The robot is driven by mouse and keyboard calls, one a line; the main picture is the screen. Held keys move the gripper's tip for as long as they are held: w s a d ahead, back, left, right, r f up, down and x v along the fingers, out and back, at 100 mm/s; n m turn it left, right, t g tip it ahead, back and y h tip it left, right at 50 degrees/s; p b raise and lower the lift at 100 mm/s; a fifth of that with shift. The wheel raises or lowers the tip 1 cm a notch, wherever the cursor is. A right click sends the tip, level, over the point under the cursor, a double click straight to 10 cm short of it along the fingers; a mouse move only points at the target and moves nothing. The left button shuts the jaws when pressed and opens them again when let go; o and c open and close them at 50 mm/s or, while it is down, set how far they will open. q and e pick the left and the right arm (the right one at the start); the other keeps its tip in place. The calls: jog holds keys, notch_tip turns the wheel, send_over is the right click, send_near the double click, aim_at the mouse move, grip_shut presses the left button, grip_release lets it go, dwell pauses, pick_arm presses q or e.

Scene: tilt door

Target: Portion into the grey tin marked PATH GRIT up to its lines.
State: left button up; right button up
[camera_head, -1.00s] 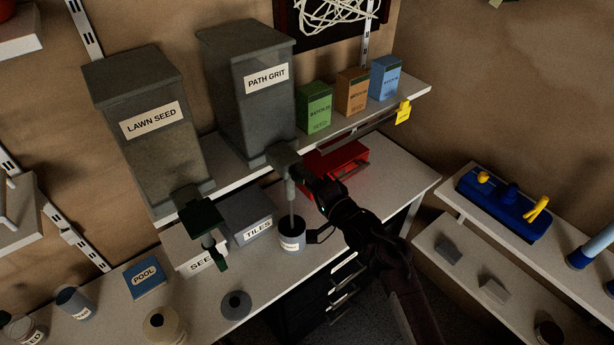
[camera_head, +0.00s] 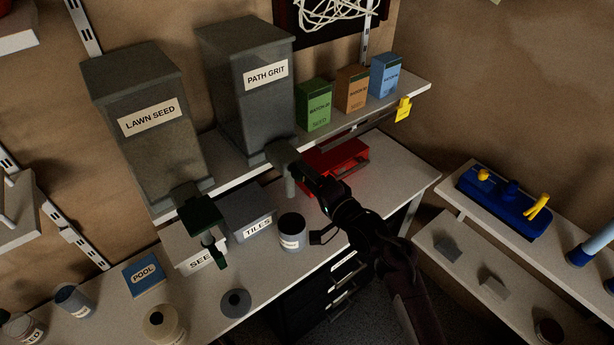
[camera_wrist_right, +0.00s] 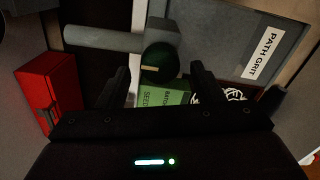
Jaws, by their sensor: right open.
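The grey tin (camera_head: 292,238) stands upright on the bench below the PATH GRIT hopper (camera_head: 245,95). Its label is too small to read, and its inside looks dark, so I cannot tell the fill level. The hopper's grey spout (camera_head: 290,186) hangs above the tin, and nothing is falling from it. My right gripper (camera_head: 300,171) is at the hopper's outlet. In the right wrist view the open right gripper (camera_wrist_right: 160,88) has a dark green round knob (camera_wrist_right: 160,62) between or just past its fingertips, on a grey pipe (camera_wrist_right: 105,40). My left gripper is not in view.
The LAWN SEED hopper (camera_head: 145,120), with a dark green outlet, stands left. Seed boxes (camera_head: 314,104) share the shelf. A red box (camera_head: 340,158), a TILES box (camera_head: 250,215) and a blue POOL box (camera_head: 143,276) are on the bench. Other containers stand at front left.

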jog(key=b+v, duration=0.2)
jog(key=v, duration=0.4)
jog(key=shift+s+d, duration=0.2)
jog(key=shift+s, duration=0.05)
